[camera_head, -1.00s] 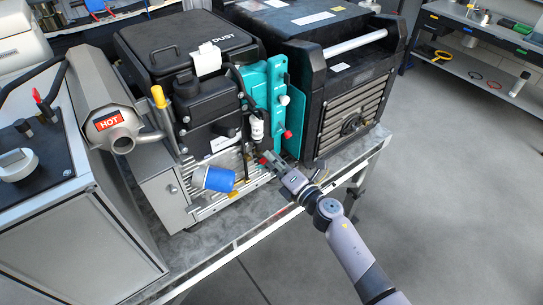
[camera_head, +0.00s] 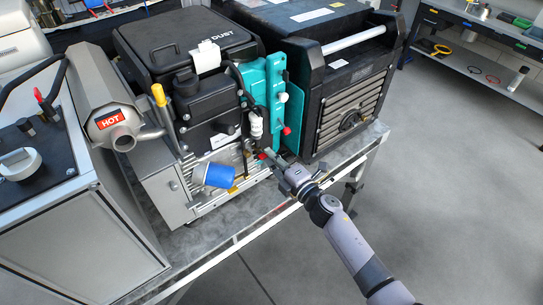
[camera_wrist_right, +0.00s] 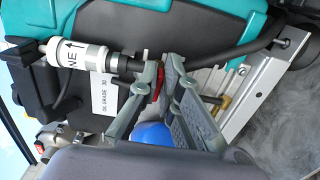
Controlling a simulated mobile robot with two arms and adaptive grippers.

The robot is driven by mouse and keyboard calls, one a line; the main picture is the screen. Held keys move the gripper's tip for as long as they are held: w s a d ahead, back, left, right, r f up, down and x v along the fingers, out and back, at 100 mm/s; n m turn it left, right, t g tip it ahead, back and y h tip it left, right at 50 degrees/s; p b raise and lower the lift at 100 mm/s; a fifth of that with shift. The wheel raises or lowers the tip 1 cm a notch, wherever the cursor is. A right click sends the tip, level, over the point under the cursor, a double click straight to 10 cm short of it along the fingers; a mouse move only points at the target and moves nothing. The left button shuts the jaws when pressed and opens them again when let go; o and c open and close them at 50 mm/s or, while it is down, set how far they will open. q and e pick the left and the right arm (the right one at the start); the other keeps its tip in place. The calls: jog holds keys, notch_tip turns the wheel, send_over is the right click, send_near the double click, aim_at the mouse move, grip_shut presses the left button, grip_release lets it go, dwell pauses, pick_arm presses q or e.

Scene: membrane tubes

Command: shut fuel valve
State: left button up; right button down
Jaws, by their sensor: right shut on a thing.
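The fuel valve shows as a small red lever (camera_head: 261,156) low on the front of the engine, below the white inline filter (camera_head: 256,127). In the right wrist view the red lever (camera_wrist_right: 158,84) lies between the fingers, near their tips, beside a black hose. My right gripper (camera_head: 270,159) reaches in from the lower right; in the right wrist view its fingers (camera_wrist_right: 165,66) are shut on the lever. The fingers partly hide the lever and the valve body. My left gripper is not in view.
A blue cylinder (camera_head: 219,175) sits left of the gripper; a brass fitting (camera_wrist_right: 223,102) is close to the fingers. A teal panel (camera_head: 275,95) with a red knob (camera_head: 287,131) stands above. A black generator box (camera_head: 345,75) is at the right. The floor in front is clear.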

jog(key=shift+r, duration=0.15)
jog(key=c, duration=2)
grip_release()
jog(key=shift+o, duration=1.1)
jog(key=shift+w, duration=0.1)
jog(key=v, duration=1.2)
